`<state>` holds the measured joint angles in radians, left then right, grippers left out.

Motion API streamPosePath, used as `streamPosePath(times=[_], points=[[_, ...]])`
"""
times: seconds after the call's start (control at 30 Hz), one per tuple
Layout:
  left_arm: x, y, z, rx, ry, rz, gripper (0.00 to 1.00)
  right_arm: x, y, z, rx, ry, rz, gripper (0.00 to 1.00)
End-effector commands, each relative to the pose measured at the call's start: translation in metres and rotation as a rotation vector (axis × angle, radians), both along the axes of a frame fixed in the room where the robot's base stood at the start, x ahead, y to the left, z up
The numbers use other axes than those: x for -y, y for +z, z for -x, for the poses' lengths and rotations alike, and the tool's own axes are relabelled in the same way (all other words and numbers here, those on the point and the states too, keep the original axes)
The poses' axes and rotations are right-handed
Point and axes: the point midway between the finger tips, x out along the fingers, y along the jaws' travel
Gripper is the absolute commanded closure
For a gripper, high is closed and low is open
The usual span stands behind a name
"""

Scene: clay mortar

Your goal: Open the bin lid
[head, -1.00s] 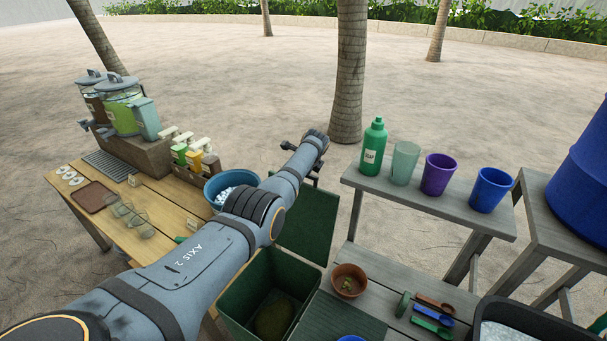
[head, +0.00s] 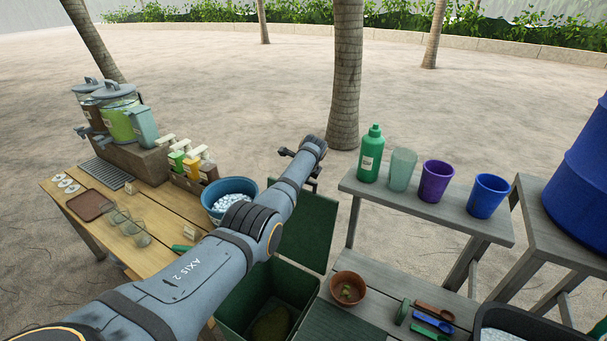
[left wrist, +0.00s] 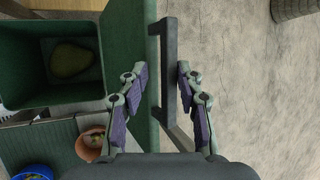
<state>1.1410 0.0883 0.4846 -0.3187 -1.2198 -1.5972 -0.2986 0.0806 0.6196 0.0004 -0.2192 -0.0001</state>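The dark green bin (head: 235,307) stands open below my left arm, with an olive lump inside; its opening also shows in the left wrist view (left wrist: 25,62). Its green lid (head: 305,228) stands raised at the far side of the opening. In the left wrist view the lid (left wrist: 145,75) is seen nearly edge-on, with a dark bar handle (left wrist: 169,65) on its outer face. My left gripper (left wrist: 162,90) is open, its fingers on either side of the lid edge and handle, apart from each other. My right gripper is not in view.
A wooden table on the left holds drink dispensers (head: 117,115), glasses and a blue bowl (head: 232,190). A grey bench (head: 430,210) holds a green bottle and cups. A terracotta pot (head: 348,288) and scoops are right of the bin. Sandy ground behind the lid is clear up to a trunk (head: 346,80).

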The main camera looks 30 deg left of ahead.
Motion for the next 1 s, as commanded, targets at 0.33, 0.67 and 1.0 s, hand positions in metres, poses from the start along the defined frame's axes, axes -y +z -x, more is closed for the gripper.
streamPosePath(times=[0.33,0.67,1.0], points=[[0.024,0.055,0.024,0.004,-0.002,0.002,0.64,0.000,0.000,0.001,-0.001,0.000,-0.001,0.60],[0.039,0.092,0.041,-0.001,-0.001,0.002,0.64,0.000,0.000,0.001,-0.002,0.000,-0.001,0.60],[0.039,0.093,0.042,-0.002,-0.001,0.002,0.64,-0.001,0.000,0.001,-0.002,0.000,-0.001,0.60]])
